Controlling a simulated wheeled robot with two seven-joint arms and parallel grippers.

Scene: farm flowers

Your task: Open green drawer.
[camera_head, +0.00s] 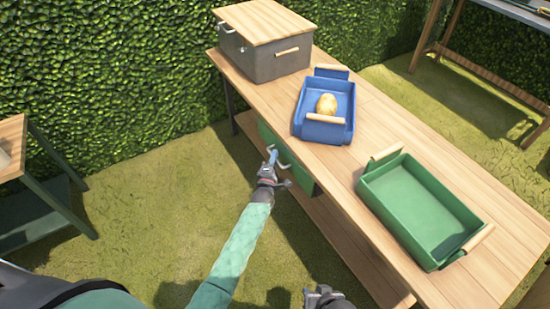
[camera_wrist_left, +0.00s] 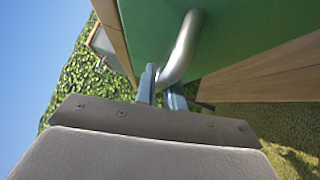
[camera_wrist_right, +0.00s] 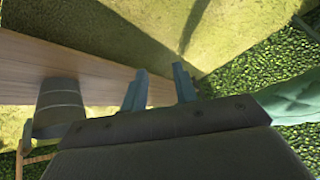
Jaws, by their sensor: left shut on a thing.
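The green drawer (camera_head: 300,171) is set under the wooden table top, and its front fills the upper part of the left wrist view (camera_wrist_left: 240,35). A curved metal handle (camera_wrist_left: 183,50) stands out from its front. My left gripper (camera_head: 272,156) is at the drawer front, with its fingers (camera_wrist_left: 160,88) shut on the handle. From the head view I cannot tell how far the drawer sits out. My right gripper (camera_head: 323,294) is low at the bottom edge of the head view. Its two fingers (camera_wrist_right: 160,90) are apart with nothing between them.
The wooden table (camera_head: 372,108) carries a grey box with a wooden lid (camera_head: 275,65), a blue tray (camera_head: 321,131) holding a potato (camera_head: 327,104), and a green tray (camera_head: 425,250). A lower shelf (camera_head: 330,235) runs beneath. A side table (camera_head: 45,185) stands left, with open grass between.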

